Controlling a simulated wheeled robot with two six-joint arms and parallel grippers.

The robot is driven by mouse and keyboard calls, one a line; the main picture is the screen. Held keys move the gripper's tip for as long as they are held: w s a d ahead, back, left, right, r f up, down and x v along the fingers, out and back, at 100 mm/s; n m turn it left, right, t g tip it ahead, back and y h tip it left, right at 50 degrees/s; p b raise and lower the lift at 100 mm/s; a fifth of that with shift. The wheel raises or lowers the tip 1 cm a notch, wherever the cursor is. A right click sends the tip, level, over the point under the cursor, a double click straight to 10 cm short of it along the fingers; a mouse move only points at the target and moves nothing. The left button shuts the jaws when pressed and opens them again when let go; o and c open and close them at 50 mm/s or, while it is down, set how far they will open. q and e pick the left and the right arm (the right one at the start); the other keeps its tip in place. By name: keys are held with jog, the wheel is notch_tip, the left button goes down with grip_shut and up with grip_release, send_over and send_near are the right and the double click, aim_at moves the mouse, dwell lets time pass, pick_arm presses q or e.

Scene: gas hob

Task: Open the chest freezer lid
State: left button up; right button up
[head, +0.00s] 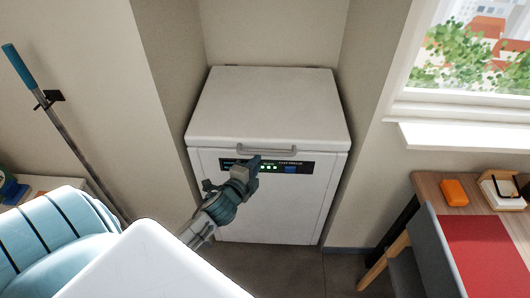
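The white chest freezer (310,203) stands in a wall recess at the middle of the head view. Its lid (265,102) is down and closed. A grey bar handle (267,151) runs along the lid's front edge. A dark control panel (290,168) with green lights and a blue patch sits just below it. My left gripper (254,163) is in front of the panel, a little below the handle, and covers part of the panel. I cannot tell whether its fingers are apart or touch anything. My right gripper is not in view.
Recess walls flank the freezer closely. A blue-handled pole (70,140) leans at the left. A window sill (465,135) juts out at upper right.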

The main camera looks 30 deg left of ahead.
aim_at(264, 155)
pick_arm(q)
jog(key=p+x, duration=0.1)
jog(key=x, duration=0.6)
jog(key=shift+w+a, duration=0.1)
jog(key=shift+w, duration=0.1)
grip_shut()
